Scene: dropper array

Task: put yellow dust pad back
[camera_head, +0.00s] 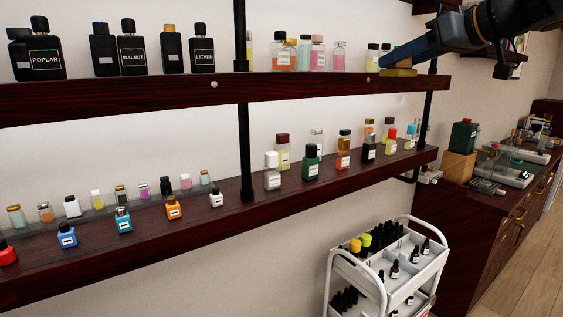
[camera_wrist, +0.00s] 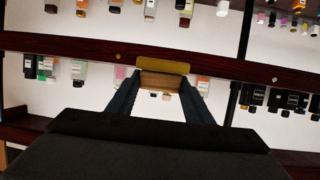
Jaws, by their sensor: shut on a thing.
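The yellow dust pad (camera_head: 398,73) is at the right end of the upper shelf (camera_head: 290,88), by its front edge. In the wrist view, the pad's yellow strip (camera_wrist: 163,66) lies across the far side of a brown wooden block (camera_wrist: 160,81). My gripper (camera_head: 389,62) comes in from the upper right with its dark blue fingers shut on the pad. In the wrist view, my gripper (camera_wrist: 162,78) has one finger on each side of the block. I cannot tell whether the pad touches the shelf.
Small bottles (camera_head: 373,57) stand just left of the pad on the upper shelf. A black upright post (camera_head: 429,113) is close to its right. The lower shelf (camera_head: 345,180) holds several bottles. A white cart (camera_head: 333,262) stands below, and a dark counter (camera_head: 477,222) is at the right.

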